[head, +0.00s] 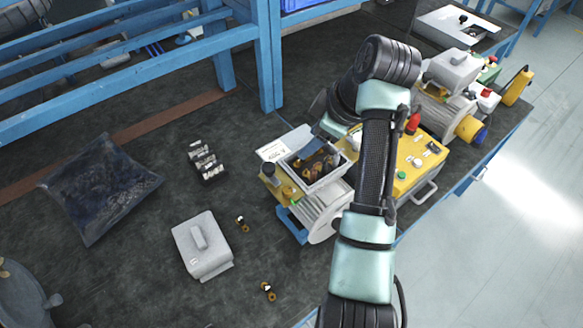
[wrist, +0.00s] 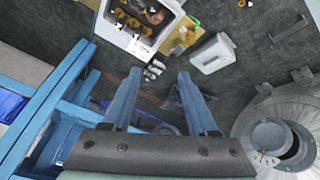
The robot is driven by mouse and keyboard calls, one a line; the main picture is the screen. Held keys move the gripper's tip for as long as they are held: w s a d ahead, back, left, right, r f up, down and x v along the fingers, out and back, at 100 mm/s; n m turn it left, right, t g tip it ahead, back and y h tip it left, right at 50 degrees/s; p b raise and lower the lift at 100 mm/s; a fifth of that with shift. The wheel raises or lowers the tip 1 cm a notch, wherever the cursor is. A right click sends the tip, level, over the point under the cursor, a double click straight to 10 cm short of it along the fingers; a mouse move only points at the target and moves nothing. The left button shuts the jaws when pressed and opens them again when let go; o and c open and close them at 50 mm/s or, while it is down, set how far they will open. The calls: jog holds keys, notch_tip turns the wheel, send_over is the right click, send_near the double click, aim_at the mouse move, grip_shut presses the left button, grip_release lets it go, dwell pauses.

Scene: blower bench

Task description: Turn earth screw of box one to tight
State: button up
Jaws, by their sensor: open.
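An open grey terminal box (head: 318,170) sits on top of a ribbed grey motor (head: 322,208) in the head view. Brass-coloured fittings and dark parts show inside it. I cannot tell which of them is the earth screw, or whether it is tight. The same box (wrist: 163,40) shows at the top of the wrist view, cut by the frame edge. My gripper (wrist: 160,73) is open, with two blue fingers apart and nothing between them. The box is beyond the fingertips, not touching them. In the head view my arm hides most of the gripper.
A grey lid with a handle (head: 203,246) lies on the bench, with small brass parts (head: 242,223) beside it. A dark bag (head: 98,188) lies at left. A second motor with a closed grey box (head: 454,68) stands at right. A blue frame (head: 268,50) rises behind.

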aim_at(289, 190)
jog(key=a+f+g+p, duration=0.1)
jog(key=f, duration=0.3)
jog(key=s+a+f+n+p, duration=0.1)
jog(key=f, duration=0.4)
jog(key=a+f+g+p, duration=0.1)
jog(key=a+f, duration=0.1)
jog(key=f, duration=0.2)
jog(key=shift+s+f+g+y, duration=0.15)
jog(key=shift+s+g+y, duration=0.15)
jog(key=shift+s, duration=0.1)
grip_shut()
